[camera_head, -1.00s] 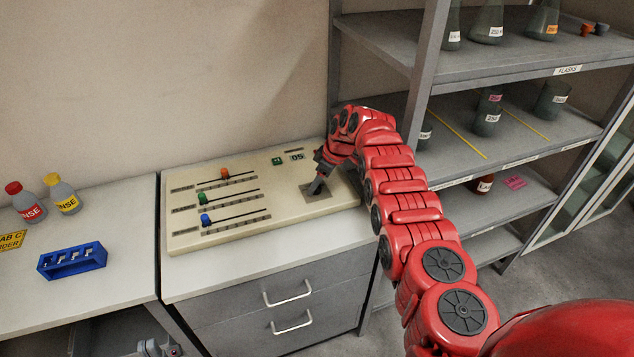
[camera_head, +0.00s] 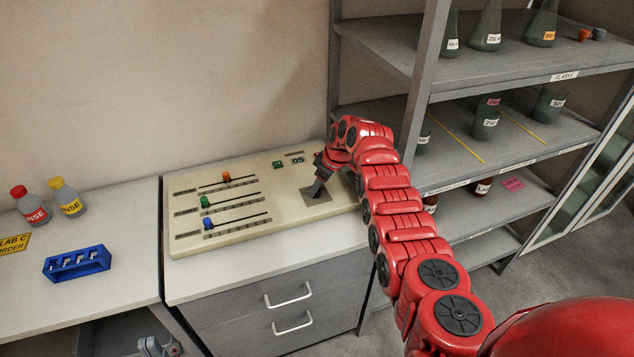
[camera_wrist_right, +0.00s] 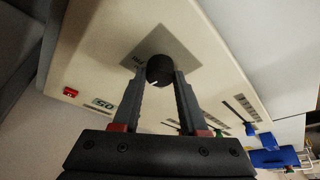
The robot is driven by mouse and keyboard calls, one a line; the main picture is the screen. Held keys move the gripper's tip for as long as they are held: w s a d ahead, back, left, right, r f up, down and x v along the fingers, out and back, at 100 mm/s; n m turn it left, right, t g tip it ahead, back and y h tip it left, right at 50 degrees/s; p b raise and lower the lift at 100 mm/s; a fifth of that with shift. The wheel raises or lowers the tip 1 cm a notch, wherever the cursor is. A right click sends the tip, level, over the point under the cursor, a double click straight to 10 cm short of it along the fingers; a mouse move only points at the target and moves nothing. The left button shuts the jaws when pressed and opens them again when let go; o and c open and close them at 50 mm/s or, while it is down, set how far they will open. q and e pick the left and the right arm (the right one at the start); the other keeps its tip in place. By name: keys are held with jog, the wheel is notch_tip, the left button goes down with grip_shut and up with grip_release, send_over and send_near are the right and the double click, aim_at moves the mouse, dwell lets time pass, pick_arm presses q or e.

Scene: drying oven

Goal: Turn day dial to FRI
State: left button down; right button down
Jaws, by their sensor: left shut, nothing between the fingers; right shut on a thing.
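The day dial is a round black knob (camera_wrist_right: 159,70) on a grey square plate (camera_wrist_right: 175,45) in the right wrist view. My right gripper (camera_head: 317,188) reaches down to this plate at the right end of the cream control panel (camera_head: 240,233) in the head view. It is shut on the knob, with one finger on each side in the wrist view (camera_wrist_right: 159,78).
A blue rack (camera_head: 77,263) and two bottles stand left. A shelf with flasks (camera_head: 487,28) stands right.

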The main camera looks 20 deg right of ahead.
jog(key=shift+s+r+m+t+h+p, duration=0.1)
jog(key=shift+m+t+h+p, duration=0.2)
jog(key=shift+m+p, duration=0.85)
jog(key=shift+a+m+p, duration=0.1)
jog(key=shift+m+p, duration=0.15)
jog(key=shift+p, duration=0.05)
jog(key=shift+m+h, duration=0.3)
jog(key=shift+m, duration=0.2)
jog(key=shift+f+m+t+h+b, duration=0.25)
jog(key=shift+m+b, duration=0.25)
jog(key=shift+m, duration=0.4)
jog(key=shift+a+m+h+b, duration=0.1)
jog(key=shift+m+h+b, duration=0.45)
jog(key=shift+m, duration=0.25)
jog(key=shift+r+m+h+b, duration=0.15)
jog(key=shift+m+h+b, duration=0.45)
jog(key=shift+m+b, duration=1.05)
jog(key=shift+m, duration=0.35)
